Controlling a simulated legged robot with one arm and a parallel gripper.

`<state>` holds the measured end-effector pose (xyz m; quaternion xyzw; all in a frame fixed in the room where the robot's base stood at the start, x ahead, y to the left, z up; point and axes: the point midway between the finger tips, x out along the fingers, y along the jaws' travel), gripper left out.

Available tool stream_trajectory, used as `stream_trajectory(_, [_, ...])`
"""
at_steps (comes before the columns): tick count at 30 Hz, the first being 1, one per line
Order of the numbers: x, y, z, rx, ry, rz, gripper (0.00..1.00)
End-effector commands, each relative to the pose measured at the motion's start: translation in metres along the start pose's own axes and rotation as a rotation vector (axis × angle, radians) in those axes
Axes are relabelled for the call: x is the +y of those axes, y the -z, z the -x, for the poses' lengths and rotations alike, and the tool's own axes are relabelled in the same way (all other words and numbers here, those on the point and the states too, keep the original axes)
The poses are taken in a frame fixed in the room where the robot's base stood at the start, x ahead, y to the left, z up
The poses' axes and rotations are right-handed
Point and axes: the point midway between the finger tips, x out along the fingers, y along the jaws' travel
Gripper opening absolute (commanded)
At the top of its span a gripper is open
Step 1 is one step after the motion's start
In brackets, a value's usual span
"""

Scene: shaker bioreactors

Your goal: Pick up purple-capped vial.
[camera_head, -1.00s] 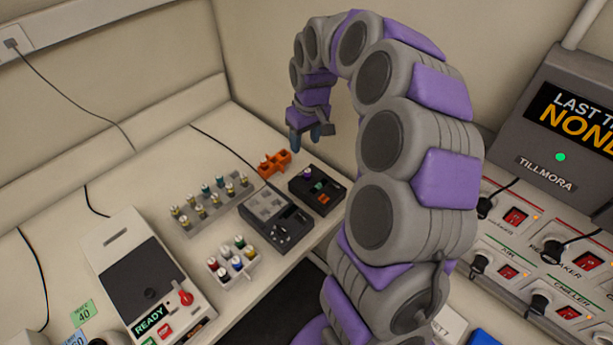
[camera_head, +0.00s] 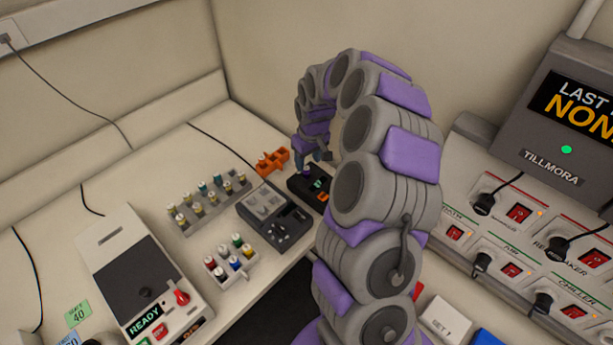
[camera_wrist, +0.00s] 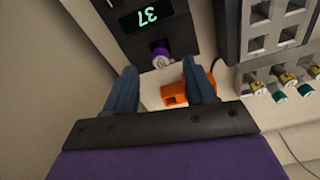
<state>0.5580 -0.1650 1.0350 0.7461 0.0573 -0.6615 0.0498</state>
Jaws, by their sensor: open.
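The purple-capped vial (camera_wrist: 161,60) stands in a small black device (camera_wrist: 150,22) with a lit "37" display in the wrist view. In the head view the purple cap (camera_head: 307,171) shows on the black device (camera_head: 318,192) at the back of the bench. My gripper (camera_wrist: 162,75) is open, its two blue fingers apart, with the vial's cap just beyond the fingertips and roughly midway between them. Nothing is between the fingers in grip. In the head view my gripper (camera_head: 306,158) hangs just above the vial, partly hidden by my arm.
An orange holder (camera_wrist: 174,95) lies beside the black device, near my right finger. A grey block device (camera_head: 275,213), a rack of several vials (camera_head: 210,205) and a white rack of coloured-cap vials (camera_head: 232,262) stand to the left. The wall is close behind.

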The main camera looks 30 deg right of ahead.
Motion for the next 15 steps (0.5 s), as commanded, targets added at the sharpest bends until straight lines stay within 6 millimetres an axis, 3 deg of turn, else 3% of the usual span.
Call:
stream_trajectory(5, [0.0,0.001,-0.01,0.0,0.0,0.0,0.55])
stream_trajectory(15, [0.001,0.003,-0.054,-0.004,0.002,0.0,0.55])
